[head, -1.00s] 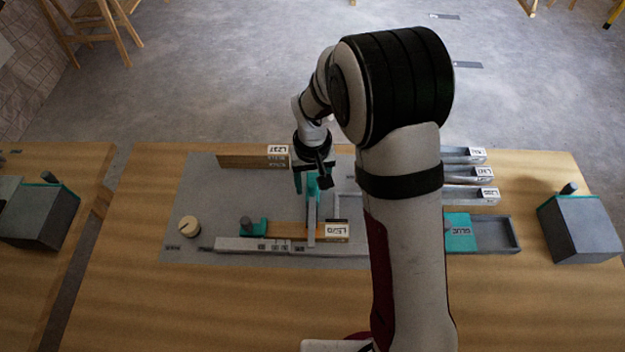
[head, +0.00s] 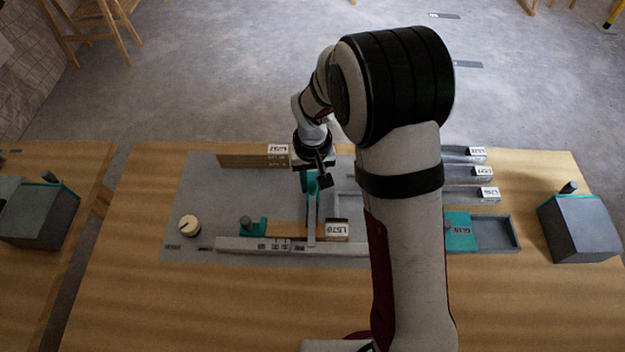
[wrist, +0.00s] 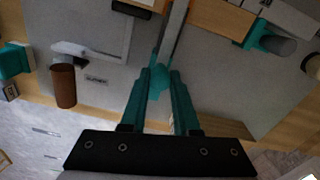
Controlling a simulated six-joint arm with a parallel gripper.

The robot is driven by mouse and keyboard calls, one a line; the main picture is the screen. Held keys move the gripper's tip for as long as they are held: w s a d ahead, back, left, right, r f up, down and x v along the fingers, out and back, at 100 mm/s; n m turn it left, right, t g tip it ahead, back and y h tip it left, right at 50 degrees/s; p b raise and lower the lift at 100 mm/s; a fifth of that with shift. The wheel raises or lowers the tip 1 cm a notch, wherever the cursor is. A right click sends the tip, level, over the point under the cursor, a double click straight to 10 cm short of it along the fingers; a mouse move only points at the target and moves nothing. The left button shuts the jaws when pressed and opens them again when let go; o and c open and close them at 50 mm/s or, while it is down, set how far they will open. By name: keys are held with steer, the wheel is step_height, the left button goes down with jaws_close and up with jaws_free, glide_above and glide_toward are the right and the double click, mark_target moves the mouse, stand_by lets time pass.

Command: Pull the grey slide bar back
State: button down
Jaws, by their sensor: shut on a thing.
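The grey slide bar (head: 311,222) is a narrow strip running from my gripper toward the front rail in the head view. In the wrist view the bar (wrist: 174,32) runs up from a teal end piece (wrist: 160,79). My gripper (wrist: 160,74) has its teal fingers shut on that end piece, one on each side. In the head view my gripper (head: 313,180) is at the bar's far end, partly hidden by my wrist. The bar's near end crosses a wooden strip (head: 285,229) labelled L570 and meets the pale front rail (head: 235,243).
A teal clamp (head: 253,228) with a dark knob stands left of the bar. A round dial (head: 189,226) is farther left. A wooden block (head: 236,161) stands behind. Several grey trays and a teal GLUE box (head: 460,232) lie right, partly hidden by my arm.

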stand_by(0.8)
steer(key=w, duration=0.8)
steer(key=c, duration=0.7)
jaws_free()
steer(key=shift+o, duration=0.2)
step_height(320, 180, up, 16)
steer(key=shift+f, duration=0.1)
